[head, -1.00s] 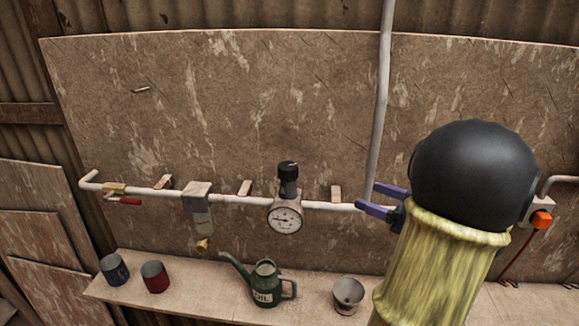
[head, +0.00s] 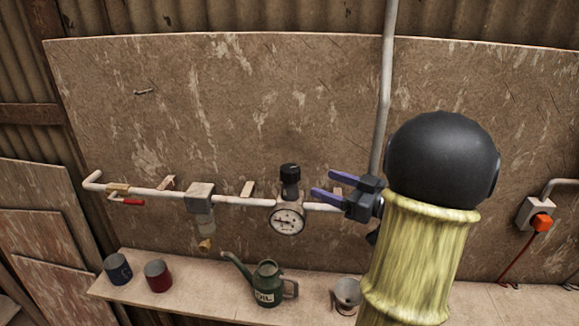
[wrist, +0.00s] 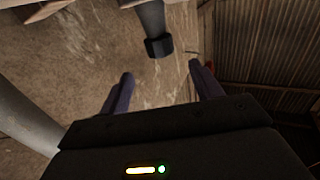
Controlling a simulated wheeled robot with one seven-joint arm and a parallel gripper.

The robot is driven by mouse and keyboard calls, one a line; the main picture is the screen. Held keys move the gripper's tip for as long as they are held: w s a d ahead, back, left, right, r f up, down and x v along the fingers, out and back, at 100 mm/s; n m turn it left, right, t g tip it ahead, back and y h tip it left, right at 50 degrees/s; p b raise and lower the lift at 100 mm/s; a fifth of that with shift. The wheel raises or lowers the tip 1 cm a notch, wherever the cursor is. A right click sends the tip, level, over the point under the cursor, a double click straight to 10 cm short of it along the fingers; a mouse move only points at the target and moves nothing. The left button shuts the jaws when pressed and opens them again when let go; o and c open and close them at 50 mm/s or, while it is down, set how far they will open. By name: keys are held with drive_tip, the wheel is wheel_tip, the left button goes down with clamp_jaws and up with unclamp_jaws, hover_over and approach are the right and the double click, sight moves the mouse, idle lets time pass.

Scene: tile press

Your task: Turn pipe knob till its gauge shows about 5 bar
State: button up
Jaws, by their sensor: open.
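The black pipe knob (head: 290,171) stands upright on a dark stem above the pipe, over the round white gauge (head: 287,221). The gauge's needle points to the left side of its dial; its numbers are too small to read. My gripper (head: 322,184) is open, its two purple fingers pointing left toward the knob from the right, a short gap away and not touching it. In the wrist view the knob (wrist: 159,46) lies beyond the open fingertips, between their lines. Nothing is between the fingers.
The pale pipe (head: 160,193) runs along the board (head: 250,110), with a red-handled valve (head: 130,202) and a filter block (head: 200,198). On the shelf (head: 215,285) below stand a green oil can (head: 267,283), two mugs and a metal cup (head: 346,294). A vertical pipe (head: 384,90) rises behind my gripper.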

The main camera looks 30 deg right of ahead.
sight(299, 174)
drive_tip(key=p+x, duration=0.3)
drive_tip(key=x, duration=0.7)
drive_tip(key=shift+w+a, duration=0.15)
drive_tip(key=shift+w, duration=0.2)
drive_tip(key=shift+w+a, duration=0.2)
drive_tip(key=shift+a, duration=0.05)
drive_tip(key=shift+s, duration=0.1)
drive_tip(key=shift+d, duration=0.15)
drive_tip(key=c, duration=1)
